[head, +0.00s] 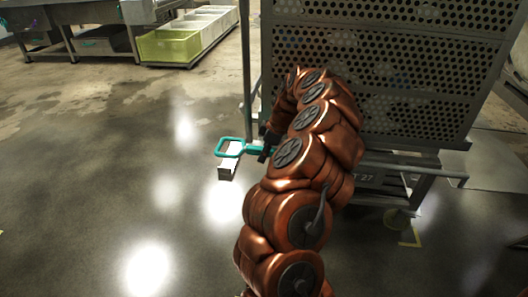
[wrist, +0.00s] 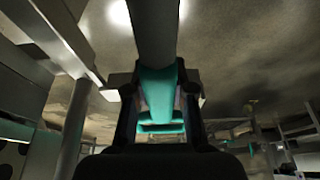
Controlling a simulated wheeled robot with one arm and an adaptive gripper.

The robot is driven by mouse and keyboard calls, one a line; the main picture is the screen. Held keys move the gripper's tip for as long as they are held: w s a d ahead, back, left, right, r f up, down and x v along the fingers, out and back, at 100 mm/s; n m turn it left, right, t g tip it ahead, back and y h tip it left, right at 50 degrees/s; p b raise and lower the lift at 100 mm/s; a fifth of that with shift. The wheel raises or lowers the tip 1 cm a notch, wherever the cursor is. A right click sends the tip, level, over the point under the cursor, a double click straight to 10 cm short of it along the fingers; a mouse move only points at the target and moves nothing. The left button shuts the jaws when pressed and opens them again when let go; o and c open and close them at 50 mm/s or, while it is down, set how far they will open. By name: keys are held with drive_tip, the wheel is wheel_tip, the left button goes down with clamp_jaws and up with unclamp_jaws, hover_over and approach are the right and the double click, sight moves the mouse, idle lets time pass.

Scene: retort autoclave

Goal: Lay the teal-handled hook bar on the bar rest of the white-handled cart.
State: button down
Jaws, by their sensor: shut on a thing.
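My gripper (head: 266,146) is shut on the teal-handled hook bar (head: 231,148), beside the left side of the cart. The bar's teal loop sticks out to the left of my fingers in the head view. In the wrist view my gripper (wrist: 158,98) has the teal handle (wrist: 158,88) between its fingers, and the grey shaft (wrist: 152,30) runs to the top edge. The cart (head: 400,160) carries a stack of perforated trays. My arm hides part of it, and I cannot tell its handle colour.
An upright grey post (head: 246,60) stands at the cart's left corner. A steel bench (head: 90,18) and green and white bins (head: 170,46) stand at the back left. The wet, shiny floor (head: 110,190) to the left is clear.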

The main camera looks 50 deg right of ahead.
drive_tip(key=shift+f+b, duration=0.55)
drive_tip(key=shift+f, duration=1.55)
drive_tip(key=shift+f, duration=0.2)
drive_tip(key=c, duration=0.9)
unclamp_jaws()
drive_tip(key=v, duration=1.2)
